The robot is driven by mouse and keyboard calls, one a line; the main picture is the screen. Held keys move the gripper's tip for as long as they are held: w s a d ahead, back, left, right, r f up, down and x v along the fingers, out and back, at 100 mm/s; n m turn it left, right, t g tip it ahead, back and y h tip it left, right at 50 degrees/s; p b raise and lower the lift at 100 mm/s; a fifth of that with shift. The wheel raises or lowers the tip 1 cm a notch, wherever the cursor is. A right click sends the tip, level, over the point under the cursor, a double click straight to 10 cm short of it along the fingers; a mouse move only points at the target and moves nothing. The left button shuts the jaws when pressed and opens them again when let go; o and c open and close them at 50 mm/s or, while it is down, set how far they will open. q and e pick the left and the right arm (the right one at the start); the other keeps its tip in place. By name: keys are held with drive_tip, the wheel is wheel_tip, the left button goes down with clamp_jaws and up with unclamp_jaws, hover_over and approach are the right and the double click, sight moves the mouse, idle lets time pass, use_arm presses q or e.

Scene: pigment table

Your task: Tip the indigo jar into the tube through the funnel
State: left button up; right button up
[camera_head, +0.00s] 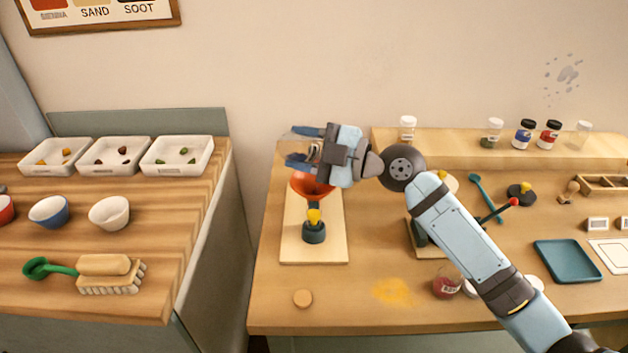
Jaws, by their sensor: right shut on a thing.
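My right gripper (303,147) is above the orange-red funnel (311,187), its two blue fingers pointing left. It is shut on a small clear jar (314,153), mostly hidden by the fingers and wrist; its label and contents cannot be read. The funnel sits over a tube (314,216) with yellow in its lower part, standing in a dark round holder (314,234) on a pale wooden board (333,250). A jar with a dark blue label (523,135) stands on the back shelf; its wording is too small to read. My left gripper is not in view.
The raised back shelf (460,142) holds several other jars. A teal tray (568,261) lies right. A left counter (190,230) holds bowls and trays.

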drive_tip(key=shift+w+d+r+m, duration=0.15)
drive_tip(key=shift+r+m, duration=0.55)
drive_tip(key=shift+r, duration=0.7)
idle(0.8)
